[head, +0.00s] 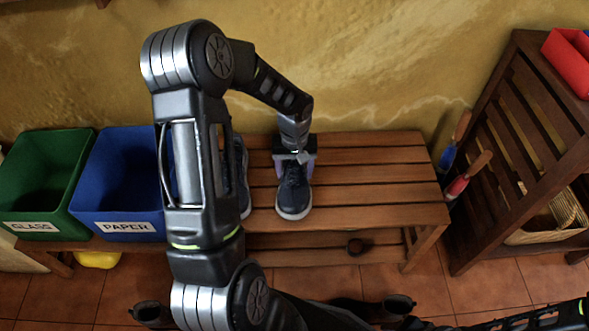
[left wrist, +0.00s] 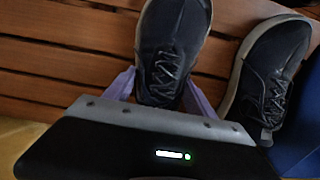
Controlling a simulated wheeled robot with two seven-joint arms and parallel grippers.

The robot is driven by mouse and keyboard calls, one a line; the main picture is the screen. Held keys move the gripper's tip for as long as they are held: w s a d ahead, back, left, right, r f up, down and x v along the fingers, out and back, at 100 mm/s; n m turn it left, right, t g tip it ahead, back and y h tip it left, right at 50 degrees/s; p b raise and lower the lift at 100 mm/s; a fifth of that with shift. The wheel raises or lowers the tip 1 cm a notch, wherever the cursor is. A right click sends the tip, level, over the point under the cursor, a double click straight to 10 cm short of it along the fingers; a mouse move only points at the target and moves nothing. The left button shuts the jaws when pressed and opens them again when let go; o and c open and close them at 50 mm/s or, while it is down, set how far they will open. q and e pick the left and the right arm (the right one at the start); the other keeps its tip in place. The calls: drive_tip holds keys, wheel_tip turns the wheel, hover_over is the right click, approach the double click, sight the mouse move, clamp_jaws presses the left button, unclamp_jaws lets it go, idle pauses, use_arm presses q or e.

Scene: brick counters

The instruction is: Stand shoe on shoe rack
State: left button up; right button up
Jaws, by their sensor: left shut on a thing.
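A dark navy shoe (head: 293,192) with a pale sole is at the top slats of the wooden shoe rack (head: 385,181), toe toward me. My left gripper (head: 294,158) is shut on it, with pale purple fingers on both sides. The held shoe (left wrist: 172,48) also shows in the left wrist view between the fingers (left wrist: 158,88). It looks upright on the slats; contact underneath is hidden. A matching shoe (head: 243,180) stands to its left, partly hidden by my left arm; it shows at the right in the left wrist view (left wrist: 268,72). My right gripper is not in view.
A blue PAPER bin (head: 118,178) and a green GLASS bin (head: 40,180) stand at the left. The rack's right half is clear on top. A slatted wooden shelf (head: 520,130) stands at the right. Dark footwear (head: 152,314) lies on the floor.

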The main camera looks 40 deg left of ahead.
use_arm(q)
drive_tip(key=o, duration=1.7)
wheel_tip(320, 180, up, 8)
drive_tip(key=shift+f+p, duration=0.1)
drive_tip(key=shift+p, duration=0.95)
drive_tip(key=shift+s, duration=0.1)
